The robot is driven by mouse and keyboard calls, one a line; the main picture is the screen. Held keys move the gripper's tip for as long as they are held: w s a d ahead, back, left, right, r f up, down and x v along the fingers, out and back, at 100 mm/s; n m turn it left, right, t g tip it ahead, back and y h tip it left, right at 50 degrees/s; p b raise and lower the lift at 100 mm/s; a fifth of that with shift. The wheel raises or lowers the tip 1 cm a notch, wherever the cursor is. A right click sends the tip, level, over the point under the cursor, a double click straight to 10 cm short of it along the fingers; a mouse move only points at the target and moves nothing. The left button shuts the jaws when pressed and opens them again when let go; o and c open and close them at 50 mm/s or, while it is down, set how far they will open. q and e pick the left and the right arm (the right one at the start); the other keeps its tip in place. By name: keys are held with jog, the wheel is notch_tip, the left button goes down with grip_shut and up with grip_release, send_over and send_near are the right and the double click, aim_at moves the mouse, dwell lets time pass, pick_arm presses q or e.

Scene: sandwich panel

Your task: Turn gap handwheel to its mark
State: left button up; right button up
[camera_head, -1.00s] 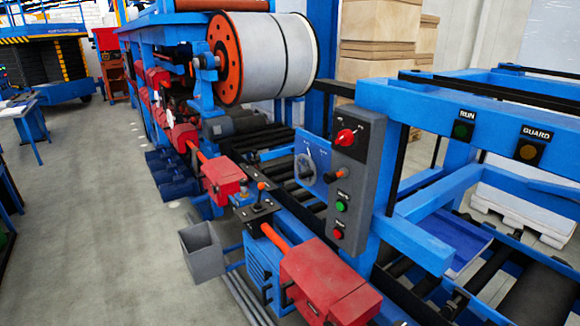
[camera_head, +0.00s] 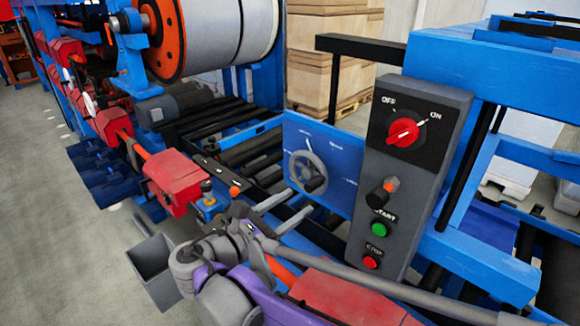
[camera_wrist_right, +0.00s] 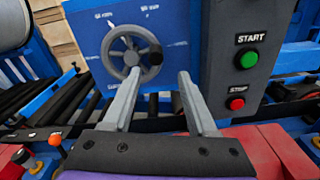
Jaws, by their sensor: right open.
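The gap handwheel (camera_head: 306,170) is a grey spoked wheel with a dark knob at its lower right, mounted on a blue panel (camera_head: 345,160). A white pointer line stands just above the wheel, and small white lettering, too small to read, is around it. In the right wrist view the handwheel (camera_wrist_right: 131,60) is beyond the fingers. My right gripper (camera_head: 299,200) is open and empty, its two fingers pointing at the lower part of the wheel; it also shows in the right wrist view (camera_wrist_right: 153,85). I cannot tell whether a finger touches the rim. My left gripper is out of view.
A grey control box (camera_head: 410,185) with a red OFF/ON switch (camera_head: 403,132), green START button (camera_head: 379,229) and red STOP button (camera_head: 371,262) stands right of the panel. Rollers (camera_head: 225,125) lie behind. Red housings (camera_head: 174,180) and a grey bin (camera_head: 152,270) are lower left.

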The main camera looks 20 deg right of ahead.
aim_at(321, 176)
jog(key=shift+w+a+r, duration=0.15)
jog(key=shift+w+r, duration=0.25)
jog(key=shift+w, duration=0.1)
jog(key=d, duration=0.4)
jog(key=shift+w+r, duration=0.15)
jog(key=shift+w, duration=0.1)
jog(key=x, duration=0.3)
jog(key=p+x, duration=0.1)
jog(key=x, duration=0.2)
jog(key=shift+w+d, duration=0.1)
jog(key=shift+w, duration=0.25)
jog(key=shift+w, duration=0.1)
grip_shut()
